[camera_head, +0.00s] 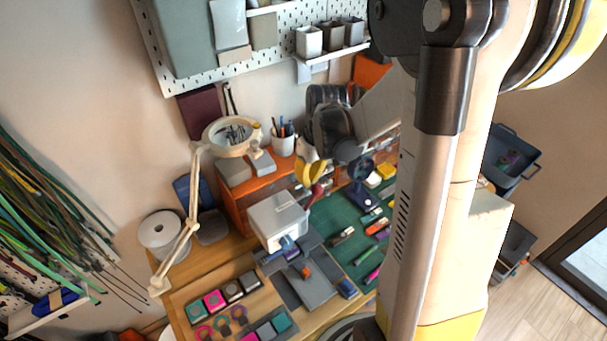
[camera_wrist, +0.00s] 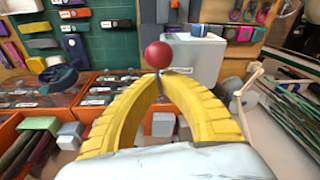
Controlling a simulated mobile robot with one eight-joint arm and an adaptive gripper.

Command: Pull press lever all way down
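The press (camera_head: 278,220) is a pale grey box on the workbench. Its lever ends in a red knob (camera_head: 317,190). The red knob also shows in the wrist view (camera_wrist: 159,55), with the press body (camera_wrist: 192,55) behind it. My gripper (camera_head: 314,180) is just above the knob in the head view. In the wrist view my gripper's yellow fingers (camera_wrist: 158,74) curve in until their tips nearly meet, right at the knob's lower edge. The knob lies beyond the tips, not between them. Whether the tips touch it, I cannot tell. The lever's shaft is mostly hidden.
A magnifier lamp (camera_head: 229,137) stands left of the press. Orange drawers (camera_head: 240,190) are behind it. A green mat (camera_head: 345,215) with several small tools lies to the right. Hanging cords (camera_head: 45,215) fill the far left.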

